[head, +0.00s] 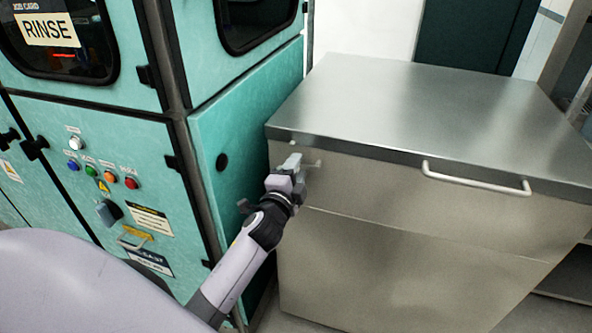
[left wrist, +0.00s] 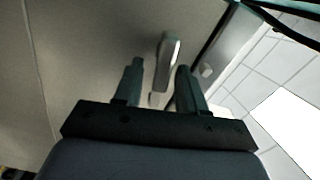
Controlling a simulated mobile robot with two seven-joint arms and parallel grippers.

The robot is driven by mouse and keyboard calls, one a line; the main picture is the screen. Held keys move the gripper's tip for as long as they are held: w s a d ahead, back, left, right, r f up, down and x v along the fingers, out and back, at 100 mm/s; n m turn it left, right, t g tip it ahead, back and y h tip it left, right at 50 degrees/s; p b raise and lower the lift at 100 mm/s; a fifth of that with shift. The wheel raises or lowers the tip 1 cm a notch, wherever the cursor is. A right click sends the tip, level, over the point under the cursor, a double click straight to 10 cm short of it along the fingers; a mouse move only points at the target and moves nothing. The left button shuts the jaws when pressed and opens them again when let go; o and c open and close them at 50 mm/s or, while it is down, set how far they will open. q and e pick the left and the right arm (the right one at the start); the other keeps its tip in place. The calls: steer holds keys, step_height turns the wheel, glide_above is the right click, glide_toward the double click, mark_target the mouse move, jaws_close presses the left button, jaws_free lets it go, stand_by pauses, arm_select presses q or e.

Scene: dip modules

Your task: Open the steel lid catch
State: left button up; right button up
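The steel cabinet (head: 400,240) has a flat steel lid (head: 430,105) that lies closed on it. The lid catch (head: 314,164) is a small pale lever on the front face near the upper left corner. In the left wrist view the catch (left wrist: 168,62) stands just beyond and between the two fingers. My left gripper (head: 292,165) is at the catch in the head view; in the left wrist view its fingers (left wrist: 158,80) are apart with nothing clearly held between them. Whether a finger touches the catch I cannot tell. My right gripper is not in view.
A teal machine (head: 110,160) with coloured buttons and a RINSE card stands close on the left, beside my left arm. Tiled floor (left wrist: 260,75) shows in the left wrist view.

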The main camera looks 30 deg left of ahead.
arm_select(q)
steer(key=shift+s, duration=0.1)
steer(key=v, duration=0.7)
stand_by(0.5)
steer(key=s+d+f+n+g+h, duration=0.3)
steer(key=s+d+f+n, duration=0.2)
steer(key=s+f, duration=0.4)
steer(key=s+d+f+n+g+h, duration=0.3)
steer(key=s+d+f+n+g, duration=0.1)
steer(key=s+f, duration=0.5)
steer(key=shift+s+d+f+n+p, duration=0.2)
steer(key=shift+s+d+n+p, duration=0.15)
steer(key=shift+s+d+n, duration=0.6)
steer(key=shift+d, duration=0.1)
steer(key=shift+c, duration=0.2)
